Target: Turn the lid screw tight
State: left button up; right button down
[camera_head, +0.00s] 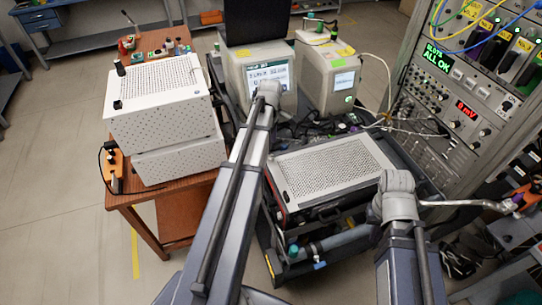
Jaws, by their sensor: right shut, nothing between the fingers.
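A light grey unit with a perforated lid (330,165) lies in the dark cart between my arms. Small dark dots show near the lid's edges, but I cannot tell which is the lid screw. My right gripper (393,195) is shut and empty, close to the right front corner of this unit; I cannot tell if it touches. My left arm ends in front of the white instrument with a screen. Its left gripper (268,92) is seen from behind, and its fingers are hidden.
A white perforated box (165,85) with dark knobs stands on a brown table (165,193) at left. Two instruments, one with a screen (270,78), stand at the back. A tall rack (465,90) with cables stands at right. Loose cables lie behind the lid.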

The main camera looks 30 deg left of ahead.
aim_at(271, 156)
pick_arm(q)
notch_tip(271, 156, down, 7)
jog(key=b, duration=0.6)
jog(key=shift+w, duration=0.1)
grip_shut()
dwell(0.3)
